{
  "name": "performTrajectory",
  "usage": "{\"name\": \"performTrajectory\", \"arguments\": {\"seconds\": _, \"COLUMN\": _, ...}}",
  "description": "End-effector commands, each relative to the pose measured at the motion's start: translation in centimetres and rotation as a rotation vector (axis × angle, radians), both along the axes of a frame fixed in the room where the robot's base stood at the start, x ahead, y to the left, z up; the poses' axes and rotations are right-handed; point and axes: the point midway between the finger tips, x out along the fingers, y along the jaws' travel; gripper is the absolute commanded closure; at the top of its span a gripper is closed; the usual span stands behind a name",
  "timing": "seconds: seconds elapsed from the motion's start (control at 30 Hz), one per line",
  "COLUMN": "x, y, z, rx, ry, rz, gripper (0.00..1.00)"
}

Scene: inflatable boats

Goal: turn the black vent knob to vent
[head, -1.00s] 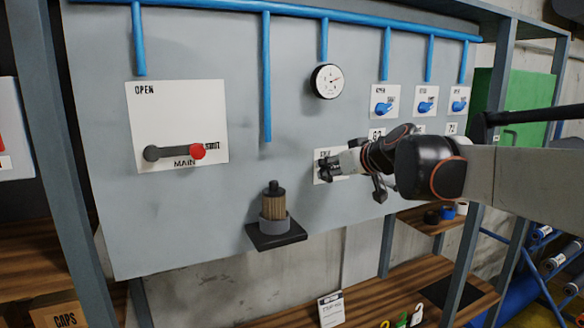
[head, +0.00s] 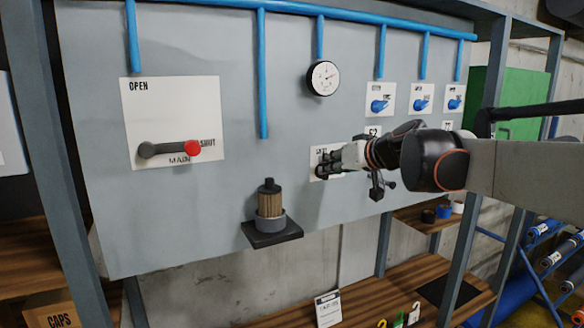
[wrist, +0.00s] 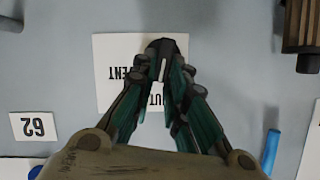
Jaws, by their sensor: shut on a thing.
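The black vent knob (wrist: 164,47) sits on a white label plate (wrist: 113,61) on the grey panel. In the wrist view a white line on the knob runs nearly straight up and down. The plate's lettering is upside down there: "VENT" is left of the knob, and "SHUT", partly covered, is below it. My gripper (wrist: 163,68) is shut on the knob, a finger on each side. In the head view my gripper (head: 326,160) is at the plate (head: 315,152), its fingers hiding most of the knob.
The main lever (head: 168,148) with its red end is to the left. A gauge (head: 323,78) is above, and several blue knobs (head: 380,105) are at upper right. A ribbed cylinder (head: 270,205) stands on a small black shelf (head: 272,236) at lower left.

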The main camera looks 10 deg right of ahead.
Motion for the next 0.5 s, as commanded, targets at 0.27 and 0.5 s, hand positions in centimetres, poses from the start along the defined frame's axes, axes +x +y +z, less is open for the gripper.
{"name": "performTrajectory", "arguments": {"seconds": 0.27, "x": 0.26, "y": -0.79, "z": -0.50, "rx": 0.245, "ry": 0.079, "rz": -0.002, "gripper": 1.00}}
{"name": "performTrajectory", "arguments": {"seconds": 0.5, "x": 0.40, "y": -1.27, "z": -0.88, "rx": 0.463, "ry": 0.150, "rz": -0.002, "gripper": 1.00}}
